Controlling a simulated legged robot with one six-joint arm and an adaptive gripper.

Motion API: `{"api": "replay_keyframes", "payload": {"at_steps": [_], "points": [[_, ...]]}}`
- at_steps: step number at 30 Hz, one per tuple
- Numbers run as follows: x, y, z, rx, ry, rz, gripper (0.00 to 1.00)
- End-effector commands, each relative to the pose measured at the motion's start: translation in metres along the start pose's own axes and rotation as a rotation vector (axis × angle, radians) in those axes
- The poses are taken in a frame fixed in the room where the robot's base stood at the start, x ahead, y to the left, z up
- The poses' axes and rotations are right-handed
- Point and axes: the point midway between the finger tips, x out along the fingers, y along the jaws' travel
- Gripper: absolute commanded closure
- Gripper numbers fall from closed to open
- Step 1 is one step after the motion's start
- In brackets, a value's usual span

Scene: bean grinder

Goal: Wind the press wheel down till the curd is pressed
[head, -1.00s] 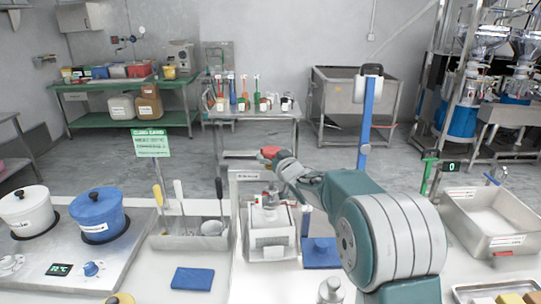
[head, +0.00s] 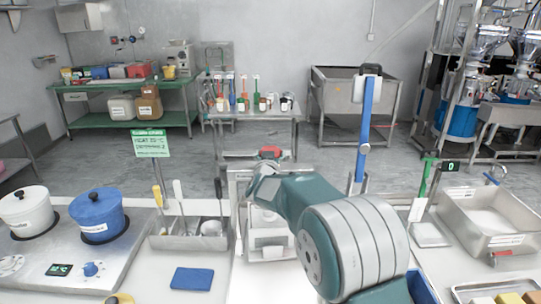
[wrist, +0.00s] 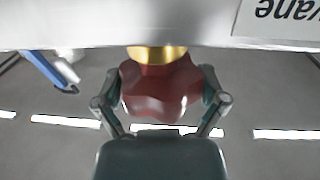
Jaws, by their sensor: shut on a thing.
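In the wrist view a dark red lobed wheel (wrist: 160,88) with a brass collar (wrist: 157,53) stands against a pale metal surface. My gripper (wrist: 160,82) is shut on this wheel, one finger on each side of its rim. The arm's end is over a white and metal box-shaped unit (head: 268,238) on the bench, whose upper part is mostly hidden. No curd can be made out.
Left are a utensil tray (head: 190,240), a blue cloth (head: 192,278), a blue pot (head: 97,215) and a white pot (head: 25,210). Right is a metal basin (head: 490,215). A blue upright post (head: 366,125) stands behind my arm. A green sign (head: 151,144) stands at the back.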

Motion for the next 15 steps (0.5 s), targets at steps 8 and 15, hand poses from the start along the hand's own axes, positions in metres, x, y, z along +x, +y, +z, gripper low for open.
{"api": "replay_keyframes", "payload": {"at_steps": [8, 15], "points": [[-0.0001, -0.0032, -0.0031, 0.002, 0.007, 0.166, 0.57], [0.0001, -0.0035, -0.0031, 0.002, 0.007, 0.355, 0.57]]}}
